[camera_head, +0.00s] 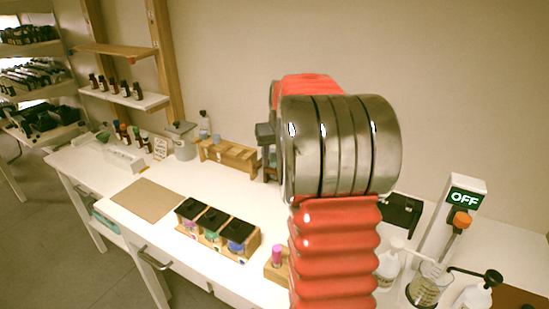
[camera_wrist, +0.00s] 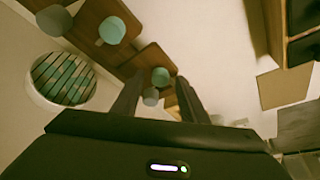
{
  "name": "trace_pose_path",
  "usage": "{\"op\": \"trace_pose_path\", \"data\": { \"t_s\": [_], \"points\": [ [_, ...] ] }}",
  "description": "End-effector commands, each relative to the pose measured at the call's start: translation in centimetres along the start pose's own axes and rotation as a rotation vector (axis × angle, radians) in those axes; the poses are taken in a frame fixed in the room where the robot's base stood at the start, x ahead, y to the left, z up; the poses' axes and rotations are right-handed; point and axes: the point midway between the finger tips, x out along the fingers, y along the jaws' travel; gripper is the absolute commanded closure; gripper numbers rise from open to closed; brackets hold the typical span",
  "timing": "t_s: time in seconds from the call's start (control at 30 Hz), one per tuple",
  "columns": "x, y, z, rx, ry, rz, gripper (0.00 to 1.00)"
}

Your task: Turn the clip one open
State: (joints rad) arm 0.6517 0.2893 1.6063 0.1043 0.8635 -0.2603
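My gripper (camera_wrist: 161,82) has two dark fingers standing apart, with nothing held between them. Beyond the fingers in the wrist view is a brown wooden board (camera_wrist: 148,58). Round teal pieces sit on it, one (camera_wrist: 160,77) between the fingertips and one (camera_wrist: 111,30) further up-left. A small grey round piece (camera_wrist: 150,97) shows by the left finger. I cannot tell which piece is clip one, or whether any touches a finger. In the head view my arm covers the gripper; a wooden stand (camera_head: 228,155) shows left of the arm.
A white table (camera_head: 180,210) carries a rack with dark-lidded jars (camera_head: 215,230), a brown mat (camera_head: 147,200), a grey jar (camera_head: 183,140) and, at right, a glass beaker (camera_head: 428,287). A switch post reads OFF (camera_head: 465,197). A round vessel with green slats (camera_wrist: 63,80) is left in the wrist view.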

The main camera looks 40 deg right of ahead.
Motion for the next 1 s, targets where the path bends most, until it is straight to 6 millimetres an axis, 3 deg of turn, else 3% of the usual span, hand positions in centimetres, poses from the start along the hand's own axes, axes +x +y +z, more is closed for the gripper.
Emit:
{"op": "trace_pose_path", "data": {
  "t_s": [0.2, 0.77, 1.0],
  "points": [
    [0.01, -0.11, 0.0, -0.001, 0.0, 0.0, 0.6],
    [-0.02, -0.11, 0.0, -0.001, 0.0, -0.001, 1.0],
    [-0.02, -0.14, 0.01, 0.006, 0.0, 0.002, 1.0]
  ]
}}
